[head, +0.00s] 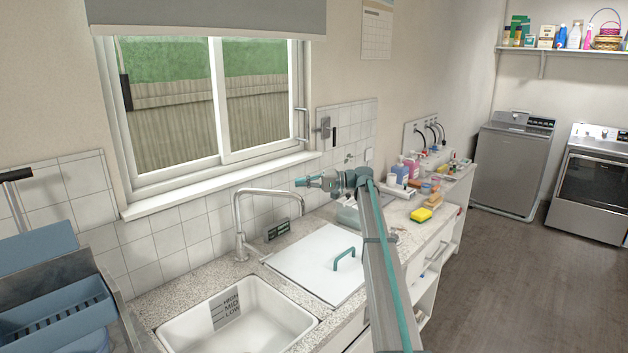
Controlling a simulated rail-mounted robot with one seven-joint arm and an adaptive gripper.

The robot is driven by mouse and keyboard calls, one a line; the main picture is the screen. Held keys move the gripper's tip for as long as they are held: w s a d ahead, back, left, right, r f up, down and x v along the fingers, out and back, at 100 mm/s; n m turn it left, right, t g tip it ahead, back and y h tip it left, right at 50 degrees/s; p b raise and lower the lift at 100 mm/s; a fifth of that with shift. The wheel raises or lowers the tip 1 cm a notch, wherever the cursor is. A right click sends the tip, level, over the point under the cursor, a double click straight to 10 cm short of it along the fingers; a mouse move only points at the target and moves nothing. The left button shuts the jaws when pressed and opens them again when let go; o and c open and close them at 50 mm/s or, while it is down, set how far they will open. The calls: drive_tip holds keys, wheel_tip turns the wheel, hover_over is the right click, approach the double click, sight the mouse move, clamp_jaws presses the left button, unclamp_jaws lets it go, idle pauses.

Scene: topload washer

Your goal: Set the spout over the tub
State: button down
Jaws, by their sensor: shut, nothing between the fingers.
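The spout (268,192) is a grey metal gooseneck tap on the counter behind the sinks. Its arch points right, and its tip hangs above the back edge of a white lid, not above the open tub. The open white tub (285,320) is at the front, with a HIGH, MID, LOW label on its inner wall. The white lid (300,262) with a green handle lies flat to the right of the tub. My gripper (299,182) is shut and empty, pointing left, close to the spout's tip in the picture. I cannot tell whether they touch.
My arm crosses the counter right of the lid. A yellow sponge (421,214) and several bottles stand farther along the counter. A blue rack (60,310) is at the left. A window (205,100) and tiled wall are behind the spout.

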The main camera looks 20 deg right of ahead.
drive_tip(key=s+a+f+p, duration=0.1)
drive_tip(key=s+a+p, duration=0.1)
drive_tip(key=a, duration=0.3)
drive_tip(key=shift+s+a+p, duration=0.25)
drive_tip(key=shift+a+p, duration=0.1)
drive_tip(key=shift+p, duration=0.05)
drive_tip(key=shift+s+d, duration=0.1)
